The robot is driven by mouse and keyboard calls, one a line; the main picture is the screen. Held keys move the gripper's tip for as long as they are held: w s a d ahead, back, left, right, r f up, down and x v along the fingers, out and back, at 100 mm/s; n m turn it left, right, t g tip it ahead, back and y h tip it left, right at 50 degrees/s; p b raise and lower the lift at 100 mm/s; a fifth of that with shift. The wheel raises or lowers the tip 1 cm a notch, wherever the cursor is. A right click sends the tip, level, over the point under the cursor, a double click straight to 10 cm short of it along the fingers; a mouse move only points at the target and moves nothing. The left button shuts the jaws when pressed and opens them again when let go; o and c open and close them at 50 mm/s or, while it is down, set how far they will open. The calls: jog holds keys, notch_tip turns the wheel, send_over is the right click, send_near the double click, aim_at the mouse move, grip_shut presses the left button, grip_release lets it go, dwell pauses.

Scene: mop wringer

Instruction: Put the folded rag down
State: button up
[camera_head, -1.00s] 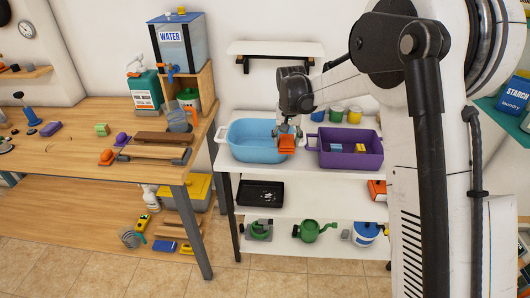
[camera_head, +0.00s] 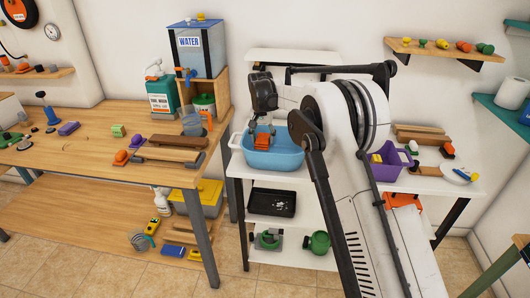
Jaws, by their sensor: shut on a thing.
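The folded rag is orange (camera_head: 262,141) and hangs from my gripper (camera_head: 262,131). My gripper is shut on it and points down. The rag shows in front of the light-blue basin (camera_head: 287,158), within its outline, near its left middle. I cannot tell whether it touches the basin. The fingertips are small and partly hidden by the gripper and rag.
The basin stands on a white shelf unit (camera_head: 235,168). A purple crate (camera_head: 390,172) is to the right, partly hidden by my arm. A wooden workbench (camera_head: 65,160) with a water tank (camera_head: 197,48) is at left. A black tray (camera_head: 270,203) lies on the shelf below.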

jog(key=shift+f, duration=2.7)
jog(key=shift+f, duration=0.1)
jog(key=o, duration=1.1)
jog(key=shift+c, duration=0.2)
